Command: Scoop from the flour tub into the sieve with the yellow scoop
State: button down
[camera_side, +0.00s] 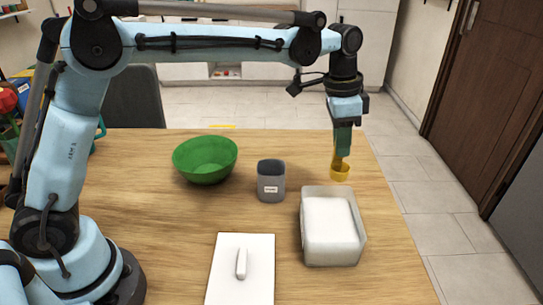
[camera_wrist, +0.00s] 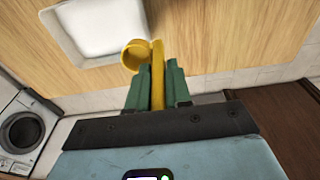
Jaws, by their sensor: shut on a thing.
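My gripper (camera_side: 342,150) has green fingers and is shut on the handle of the yellow scoop (camera_side: 340,173). The scoop hangs just behind the flour tub (camera_side: 312,256), apart from it in the side view. The tub is a pale, open box with white flour inside. In the wrist view the scoop's round cup (camera_wrist: 132,66) shows left of my gripper (camera_wrist: 158,68), near the tub's rim (camera_wrist: 140,50); whether it holds flour I cannot tell. No mesh sieve is clearly seen; a green bowl (camera_side: 205,172) stands farther left.
A grey labelled container (camera_side: 271,190) stands between the green bowl and the tub. A white board (camera_side: 232,285) with a white handle-like piece (camera_side: 241,264) lies at the front. The table's right edge is close to the tub. Wood behind the grey container is clear.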

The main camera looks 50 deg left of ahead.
dwell(0.4)
jog(key=s+d+r+t+y, duration=0.2)
jog(key=s+d+r+t, duration=0.15)
jog(key=s, duration=0.35)
jog(key=shift+g, duration=0.55)
jog(key=shift+w+d+f, duration=0.1)
jog(key=shift+w+f, duration=0.05)
jog(key=shift+f, duration=2.9)
jog(key=shift+w+d+f, duration=0.1)
jog(key=shift+f, duration=2.95)
jog(key=shift+s+d, duration=1.2)
jog(key=shift+w+a+g, duration=0.25)
jog(key=shift+a+g, duration=0.05)
jog(key=shift+g, duration=0.1)
jog(key=shift+w+a+r+g+h, duration=0.1)
jog(key=shift+w+a+g+h, duration=0.3)
jog(key=shift+g+h, duration=0.45)
notch_tip(320, 180, up, 8)
jog(key=shift+w+a+r, duration=0.15)
jog(key=shift+w+a, duration=0.3)
